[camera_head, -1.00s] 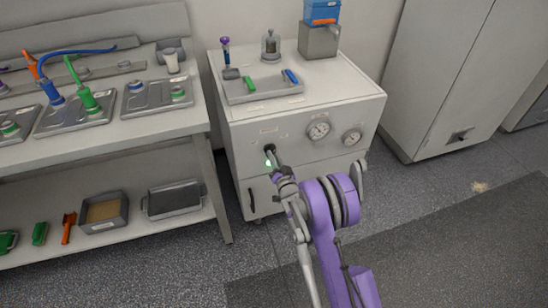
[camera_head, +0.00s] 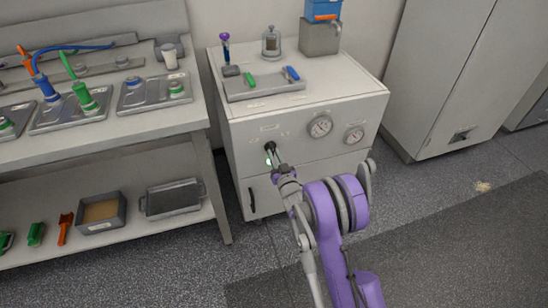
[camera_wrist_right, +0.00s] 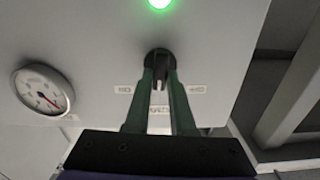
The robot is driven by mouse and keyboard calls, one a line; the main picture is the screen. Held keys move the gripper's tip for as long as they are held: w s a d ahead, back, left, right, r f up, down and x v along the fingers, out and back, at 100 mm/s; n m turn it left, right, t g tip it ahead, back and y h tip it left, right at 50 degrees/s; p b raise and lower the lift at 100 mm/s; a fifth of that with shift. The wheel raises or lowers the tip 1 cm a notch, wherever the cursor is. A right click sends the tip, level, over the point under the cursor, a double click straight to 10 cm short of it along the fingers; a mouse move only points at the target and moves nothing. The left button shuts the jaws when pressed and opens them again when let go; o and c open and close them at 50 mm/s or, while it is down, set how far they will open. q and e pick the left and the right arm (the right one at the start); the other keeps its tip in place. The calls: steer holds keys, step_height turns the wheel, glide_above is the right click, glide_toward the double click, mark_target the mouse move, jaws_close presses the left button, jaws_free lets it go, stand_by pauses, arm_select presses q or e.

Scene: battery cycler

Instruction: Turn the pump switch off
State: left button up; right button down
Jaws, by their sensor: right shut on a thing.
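The pump switch (camera_wrist_right: 159,84) is a small knob on the front panel of the white cabinet (camera_head: 300,150). Its dark round base shows between the fingers in the right wrist view. My right gripper (camera_head: 270,149) reaches the panel from the front. In the right wrist view the right gripper's dark green fingers (camera_wrist_right: 160,66) are closed on the switch, one on each side. The fingers partly hide the knob. A green light (camera_head: 268,162) on the panel is lit, and it shows at the top of the right wrist view (camera_wrist_right: 160,4). My left gripper is not in view.
Two round gauges (camera_head: 320,126) (camera_head: 354,134) sit right of the switch; one shows in the right wrist view (camera_wrist_right: 44,90). Small labels flank the switch. A workbench (camera_head: 110,140) with trays stands at left. Open floor lies in front of the cabinet.

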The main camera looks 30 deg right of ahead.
steer(key=n+b, duration=0.1)
steer(key=n, duration=0.2)
steer(key=shift+f+n, duration=0.1)
steer(key=shift+n, duration=0.2)
steer(key=shift+a+n+b, duration=0.1)
steer(key=shift+n+b, duration=0.85)
steer(key=shift+n, duration=0.75)
steer(key=c, duration=0.8)
jaws_free()
steer(key=shift+o, duration=0.2)
steer(key=v, duration=1)
steer(key=shift+s+p, duration=0.4)
steer(key=shift+p, duration=0.05)
